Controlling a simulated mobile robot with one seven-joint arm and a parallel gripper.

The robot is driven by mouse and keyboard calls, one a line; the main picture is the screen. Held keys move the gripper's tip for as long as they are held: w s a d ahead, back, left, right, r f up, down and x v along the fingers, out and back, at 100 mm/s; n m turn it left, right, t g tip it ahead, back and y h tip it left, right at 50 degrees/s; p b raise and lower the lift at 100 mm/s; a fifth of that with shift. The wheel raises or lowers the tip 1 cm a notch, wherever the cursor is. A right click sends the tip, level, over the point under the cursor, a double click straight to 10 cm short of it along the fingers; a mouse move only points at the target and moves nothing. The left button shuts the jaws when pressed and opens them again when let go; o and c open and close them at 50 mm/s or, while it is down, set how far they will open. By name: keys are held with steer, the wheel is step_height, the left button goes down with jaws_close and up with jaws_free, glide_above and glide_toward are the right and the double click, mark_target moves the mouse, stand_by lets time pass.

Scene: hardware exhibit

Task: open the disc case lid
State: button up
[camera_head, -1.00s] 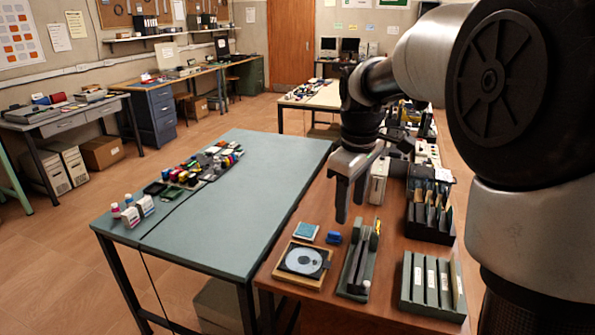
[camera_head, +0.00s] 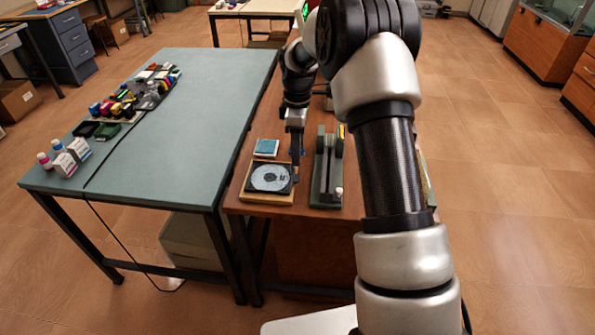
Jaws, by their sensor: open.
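The disc case (camera_head: 269,178) is a flat dark square with a pale grey disc showing in it. It rests on a light wooden tray (camera_head: 262,197) near the left edge of the brown table. I cannot make out the lid apart from the case. My gripper (camera_head: 295,168) points down at the right edge of the case, with its tips close to the right corner. It is seen edge-on, its jaws are open, and I see nothing held. Whether it touches the case cannot be told.
A teal square item (camera_head: 266,147) lies behind the case. A dark green upright holder (camera_head: 326,170) stands close to the right of my gripper. My arm hides much of the brown table's right side. The green table (camera_head: 185,140) adjoins on the left, mostly clear.

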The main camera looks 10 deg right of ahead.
mark_target(298, 178)
step_height(298, 178, down, 9)
stand_by(0.3)
jaws_close()
